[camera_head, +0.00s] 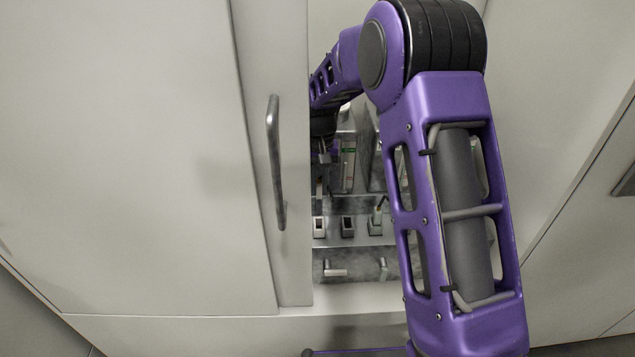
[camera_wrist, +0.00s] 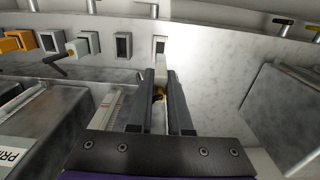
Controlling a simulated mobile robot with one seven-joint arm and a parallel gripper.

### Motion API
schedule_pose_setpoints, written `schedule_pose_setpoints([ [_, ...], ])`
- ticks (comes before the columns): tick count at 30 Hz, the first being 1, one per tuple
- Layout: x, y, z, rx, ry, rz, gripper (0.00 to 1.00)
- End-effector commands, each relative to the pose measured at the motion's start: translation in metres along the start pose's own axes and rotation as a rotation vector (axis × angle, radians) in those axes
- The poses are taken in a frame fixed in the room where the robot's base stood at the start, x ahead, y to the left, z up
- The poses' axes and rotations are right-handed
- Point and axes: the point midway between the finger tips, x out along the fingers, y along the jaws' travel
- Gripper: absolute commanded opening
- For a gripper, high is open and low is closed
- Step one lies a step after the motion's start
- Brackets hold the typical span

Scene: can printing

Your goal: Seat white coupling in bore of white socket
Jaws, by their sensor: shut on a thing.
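The white socket (camera_wrist: 160,39) has a dark square bore and stands at the top middle of the wrist view. In the head view the white socket (camera_head: 319,226) is the leftmost of a row on a ledge inside the cabinet. My gripper (camera_wrist: 161,77) is shut on the white coupling (camera_wrist: 160,63), whose pale end shows between the fingertips, with a brass-coloured part behind. The coupling lines up with the socket in the wrist view; I cannot tell whether they touch. In the head view my gripper (camera_head: 322,150) is small and partly hidden by the cabinet edge.
A dark socket (camera_wrist: 123,46) is beside the white one. A grey metal box (camera_wrist: 285,110) stands at right. The cabinet door with its handle (camera_head: 276,165) borders the opening.

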Motion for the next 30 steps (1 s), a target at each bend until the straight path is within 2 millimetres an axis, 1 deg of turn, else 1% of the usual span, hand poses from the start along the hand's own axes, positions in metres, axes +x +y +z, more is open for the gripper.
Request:
schedule_pose_setpoints([
  [6, -0.001, 0.0, 0.001, -0.001, 0.001, 0.0, 0.0],
  [11, 0.007, 0.0, 0.0, -0.001, 0.001, 0.0, 0.0],
  [17, 0.023, 0.0, 0.0, -0.001, 0.002, 0.0, 0.0],
  [24, 0.047, 0.0, 0.0, -0.001, 0.001, 0.0, 0.0],
  [30, 0.057, 0.0, 0.0, -0.001, 0.002, 0.0, 0.0],
])
